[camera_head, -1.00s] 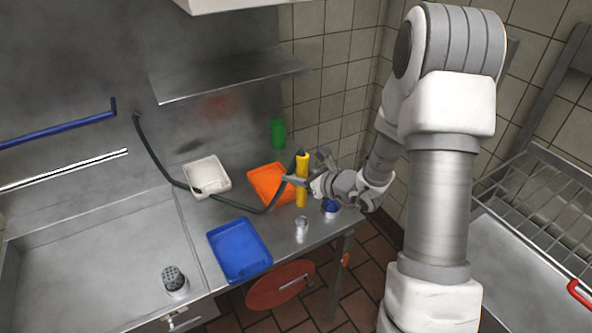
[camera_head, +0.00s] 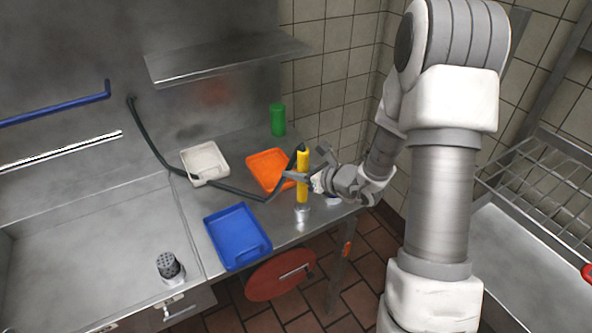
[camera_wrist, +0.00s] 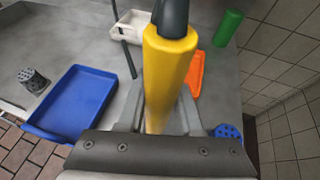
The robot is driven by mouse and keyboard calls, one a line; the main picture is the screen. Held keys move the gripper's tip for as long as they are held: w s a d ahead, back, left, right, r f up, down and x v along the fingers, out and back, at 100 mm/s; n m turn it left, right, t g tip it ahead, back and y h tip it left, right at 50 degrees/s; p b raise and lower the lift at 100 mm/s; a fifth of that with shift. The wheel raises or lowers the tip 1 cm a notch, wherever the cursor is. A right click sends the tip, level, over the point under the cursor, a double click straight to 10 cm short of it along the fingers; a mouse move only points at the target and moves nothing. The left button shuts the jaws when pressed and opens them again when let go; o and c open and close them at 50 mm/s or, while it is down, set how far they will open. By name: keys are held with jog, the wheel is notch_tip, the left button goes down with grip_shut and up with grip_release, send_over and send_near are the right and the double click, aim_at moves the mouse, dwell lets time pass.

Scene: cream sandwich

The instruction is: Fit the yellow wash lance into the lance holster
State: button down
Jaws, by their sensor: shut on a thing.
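In the head view, the lance's lower end lines up with the cup's mouth. I cannot tell whether it is just above or inside. In the wrist view, the cup is hidden behind the lance and gripper.
A blue tray (camera_head: 237,235), orange tray (camera_head: 268,168) and white tub (camera_head: 204,161) lie on the counter. A green cylinder (camera_head: 278,120) stands behind. A blue perforated piece (camera_wrist: 228,131) is close right of my gripper. The dark hose (camera_head: 225,187) crosses the counter.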

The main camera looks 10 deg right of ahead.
jog(key=shift+f+b, duration=0.5)
jog(key=shift+f, duration=0.3)
jog(key=shift+b, duration=0.8)
dwell(1.1)
jog(key=shift+f+b, duration=2.6)
jog(key=shift+b, duration=0.05)
jog(key=c, duration=0.5)
grip_release()
jog(key=p+v, duration=0.1)
jog(key=v, duration=1.6)
jog(key=shift+s+r+p, duration=0.15)
jog(key=shift+s+p, duration=0.05)
jog(key=shift+p, duration=0.15)
